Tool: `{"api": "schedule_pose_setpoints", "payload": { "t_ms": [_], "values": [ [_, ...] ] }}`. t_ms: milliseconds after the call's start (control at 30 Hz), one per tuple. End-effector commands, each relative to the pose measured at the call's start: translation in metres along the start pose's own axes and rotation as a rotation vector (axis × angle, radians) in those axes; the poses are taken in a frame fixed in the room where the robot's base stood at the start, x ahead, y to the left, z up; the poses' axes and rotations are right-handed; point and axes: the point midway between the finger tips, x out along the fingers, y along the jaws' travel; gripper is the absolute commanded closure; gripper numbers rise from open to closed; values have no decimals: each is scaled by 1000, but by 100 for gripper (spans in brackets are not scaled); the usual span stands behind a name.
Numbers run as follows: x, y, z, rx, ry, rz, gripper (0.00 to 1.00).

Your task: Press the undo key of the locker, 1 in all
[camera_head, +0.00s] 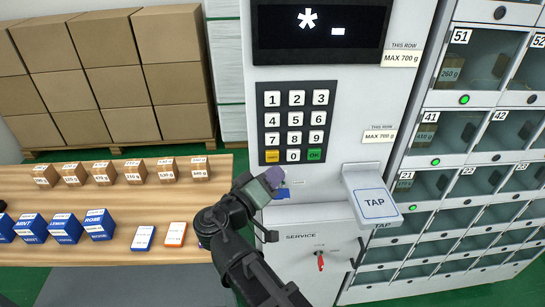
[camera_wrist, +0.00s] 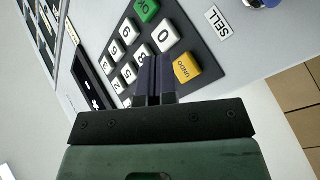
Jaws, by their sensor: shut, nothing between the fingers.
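The black keypad (camera_head: 295,122) is on the front of the locker, with white number keys, a green OK key and an orange undo key (camera_head: 271,156) at its lower left corner. In the wrist view the orange key (camera_wrist: 187,68) reads "UNDO" and lies just right of my fingertips. My gripper (camera_head: 272,177) is shut and empty, just below the keypad in the head view. In the wrist view its dark fingers (camera_wrist: 154,62) point at the keypad and cover part of it. I cannot tell whether the tips touch it.
The dark display (camera_head: 318,30) above shows an asterisk and a dash. A TAP pad (camera_head: 374,203) juts out to the right, beside locker doors with several green lights. A wooden table (camera_head: 110,188) with small boxes stands at left.

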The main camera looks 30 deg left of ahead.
Motion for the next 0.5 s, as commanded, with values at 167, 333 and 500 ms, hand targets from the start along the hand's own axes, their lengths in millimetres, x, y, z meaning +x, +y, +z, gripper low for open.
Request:
{"api": "schedule_pose_setpoints", "payload": {
  "t_ms": [167, 333, 500],
  "values": [
    [10, -7, -7, 0, 0, 0, 100],
    [11, -8, -8, 0, 0, 0, 100],
    [11, -8, -8, 0, 0, 0, 100]
  ]
}}
